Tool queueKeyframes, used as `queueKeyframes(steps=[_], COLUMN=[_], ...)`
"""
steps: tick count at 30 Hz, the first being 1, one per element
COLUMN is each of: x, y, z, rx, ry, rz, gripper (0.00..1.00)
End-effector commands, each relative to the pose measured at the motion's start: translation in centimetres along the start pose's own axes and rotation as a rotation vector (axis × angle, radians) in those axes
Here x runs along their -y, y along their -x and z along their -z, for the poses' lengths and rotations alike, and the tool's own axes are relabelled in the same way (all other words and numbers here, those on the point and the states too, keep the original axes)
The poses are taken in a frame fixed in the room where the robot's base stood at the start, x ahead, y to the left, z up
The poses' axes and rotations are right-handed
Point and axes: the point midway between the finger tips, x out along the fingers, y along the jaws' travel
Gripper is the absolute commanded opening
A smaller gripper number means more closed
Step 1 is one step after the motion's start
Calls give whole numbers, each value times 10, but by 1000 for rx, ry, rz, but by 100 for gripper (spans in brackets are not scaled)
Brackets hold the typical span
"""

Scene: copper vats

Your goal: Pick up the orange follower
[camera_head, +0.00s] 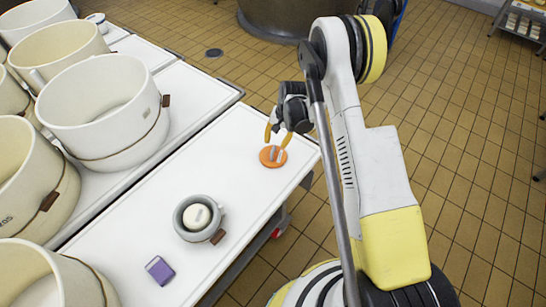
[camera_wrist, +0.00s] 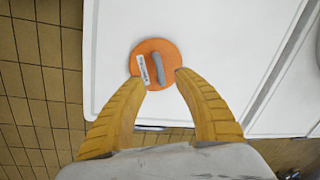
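The orange follower (camera_head: 268,158) is a flat round disc lying on the white table near its far right corner. In the wrist view the orange follower (camera_wrist: 141,55) shows a grey bar handle on top and a white label beside it. My gripper (camera_head: 278,138) is just above the disc, its yellow fingers pointing down.
On the white table (camera_head: 130,228) stand a grey pot (camera_head: 187,231) with a cream round piece inside and a purple box (camera_head: 159,270). Large cream tubs (camera_head: 105,105) crowd the left. The table's right edge drops to a tiled floor (camera_head: 460,130).

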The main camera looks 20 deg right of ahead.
Motion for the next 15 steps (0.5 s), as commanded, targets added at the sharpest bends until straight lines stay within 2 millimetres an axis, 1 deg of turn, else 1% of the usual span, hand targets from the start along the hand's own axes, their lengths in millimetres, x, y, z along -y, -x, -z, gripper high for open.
queueKeyframes(steps=[1, 3, 8, 15], x=[0, 0, -1, -2], y=[-13, -21, -33, -71], z=[0, 0, 1, 4], rx=[0, 0, -1, -1], ry=[1, 1, 1, 1], rz=[0, 0, 0, 0], gripper=[38, 38, 38, 38])
